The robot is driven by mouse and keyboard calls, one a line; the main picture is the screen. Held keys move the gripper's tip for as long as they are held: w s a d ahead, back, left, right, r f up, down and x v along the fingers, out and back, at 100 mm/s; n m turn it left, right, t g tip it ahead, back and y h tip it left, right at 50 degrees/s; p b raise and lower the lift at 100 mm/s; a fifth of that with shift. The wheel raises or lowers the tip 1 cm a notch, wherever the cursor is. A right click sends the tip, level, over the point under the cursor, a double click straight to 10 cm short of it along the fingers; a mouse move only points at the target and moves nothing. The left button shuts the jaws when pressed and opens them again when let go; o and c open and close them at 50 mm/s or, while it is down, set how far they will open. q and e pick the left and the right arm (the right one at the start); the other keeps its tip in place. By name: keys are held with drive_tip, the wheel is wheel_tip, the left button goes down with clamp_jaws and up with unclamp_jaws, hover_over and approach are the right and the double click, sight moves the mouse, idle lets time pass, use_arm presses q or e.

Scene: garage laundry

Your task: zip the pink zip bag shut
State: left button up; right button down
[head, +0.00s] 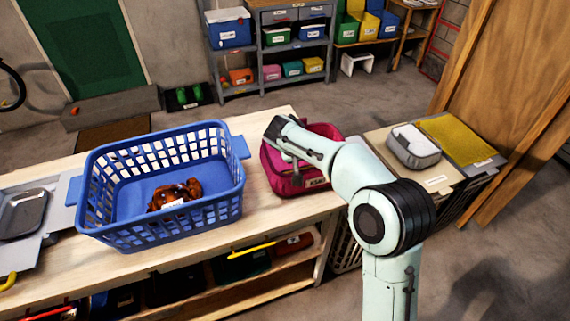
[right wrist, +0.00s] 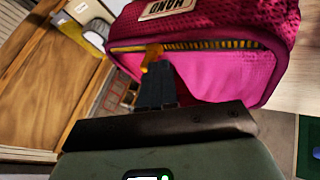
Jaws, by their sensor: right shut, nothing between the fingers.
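The pink zip bag (head: 279,172) sits on the wooden bench to the right of the blue basket, partly hidden by my right arm. In the right wrist view the bag (right wrist: 215,70) fills the upper middle. Its mouth gapes, showing the pink inside, with yellow zip teeth (right wrist: 215,45) along one edge. An orange-yellow zip pull (right wrist: 152,56) stands at the left part of that edge. My right gripper (right wrist: 156,72) is shut and empty, its dark fingertips right by the pull; I cannot tell whether they touch. My left gripper is not in view.
A blue laundry basket (head: 92,199) holding a reddish-brown item (head: 174,194) stands left of the bag. A grey-white case (head: 414,147) and a yellow cloth (head: 456,138) lie on the right. Wooden boards (head: 510,90) lean beyond them.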

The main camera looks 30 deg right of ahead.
drive_tip(key=shift+s+d, duration=0.25)
drive_tip(key=shift+d, duration=0.35)
drive_tip(key=shift+s+d, duration=0.25)
drive_tip(key=shift+d, duration=0.3)
drive_tip(key=shift+w+a, duration=0.2)
drive_tip(key=shift+a, duration=0.1)
drive_tip(key=shift+r, duration=0.15)
